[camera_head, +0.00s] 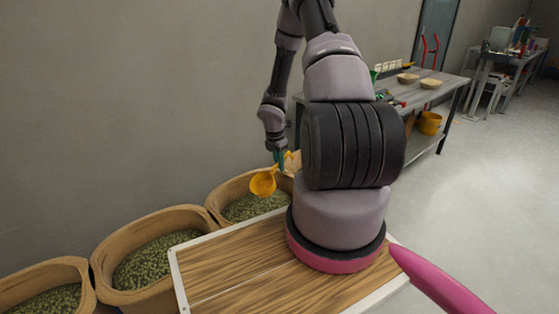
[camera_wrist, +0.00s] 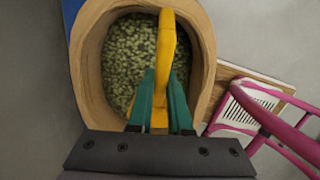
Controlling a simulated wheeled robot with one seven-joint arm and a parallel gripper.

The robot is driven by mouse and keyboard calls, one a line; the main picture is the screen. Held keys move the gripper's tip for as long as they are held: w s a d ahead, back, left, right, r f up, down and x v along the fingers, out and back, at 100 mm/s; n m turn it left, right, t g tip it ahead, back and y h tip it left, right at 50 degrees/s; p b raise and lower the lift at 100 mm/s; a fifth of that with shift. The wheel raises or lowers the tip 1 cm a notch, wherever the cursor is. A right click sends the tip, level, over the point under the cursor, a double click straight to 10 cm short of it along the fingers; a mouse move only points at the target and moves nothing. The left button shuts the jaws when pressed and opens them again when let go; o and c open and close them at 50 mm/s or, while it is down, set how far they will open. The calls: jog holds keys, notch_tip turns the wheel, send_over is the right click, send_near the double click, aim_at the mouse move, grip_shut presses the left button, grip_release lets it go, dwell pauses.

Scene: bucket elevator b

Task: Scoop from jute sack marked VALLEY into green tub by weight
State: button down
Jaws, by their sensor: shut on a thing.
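My gripper (camera_head: 280,157) is shut on a yellow scoop (camera_head: 263,183) and holds it above the farthest of the open sacks (camera_head: 217,200). In the wrist view the green fingers of my gripper (camera_wrist: 160,98) close on the scoop's yellow handle (camera_wrist: 166,50). Below it the round sack mouth (camera_wrist: 91,70) is full of greenish pellets (camera_wrist: 125,60). The scoop's bowl is hidden in the wrist view, and I cannot tell whether it holds anything. I can read no VALLEY marking on any sack. A small green thing (camera_head: 374,76), possibly the tub, is partly hidden behind my arm on the grey table.
Two more sacks of pellets, a middle one (camera_head: 103,262) and a near one (camera_head: 84,284), stand along the wall. The grey table (camera_head: 455,82) holds shallow bowls (camera_head: 408,77). A yellow bucket (camera_head: 430,122) is beneath it. The floor at right is clear.

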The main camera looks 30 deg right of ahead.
aim_at(273, 168)
jog(key=shift+s+a+f+y, duration=0.3)
jog(key=shift+a+f, duration=1.25)
jog(key=shift+f, duration=2.55)
jog(key=shift+s+a+f+y, duration=0.25)
jog(key=shift+a+f, duration=1.25)
jog(key=shift+f, duration=2.6)
jog(key=shift+w+d+r, duration=0.1)
jog(key=shift+d+r, duration=0.1)
jog(key=shift+r, duration=2.25)
jog(key=shift+d+r, duration=0.2)
jog(key=shift+r, duration=2.2)
jog(key=shift+w+d+r, duration=0.1)
jog(key=shift+d+r, duration=0.1)
jog(key=shift+r, duration=2.25)
jog(key=shift+d+r+g+y, duration=0.15)
jog(key=shift+d+g+y, duration=0.15)
jog(key=shift+d+y, duration=0.55)
jog(key=shift+w+d+r+g+y, duration=0.15)
jog(key=shift+d+r+y, duration=0.1)
jog(key=shift+d+y, duration=0.4)
jog(key=shift+w+d+r+g+y, duration=0.15)
jog(key=shift+d+r+y, duration=0.05)
jog(key=shift+d+y, duration=0.45)
jog(key=shift+a, duration=0.1)
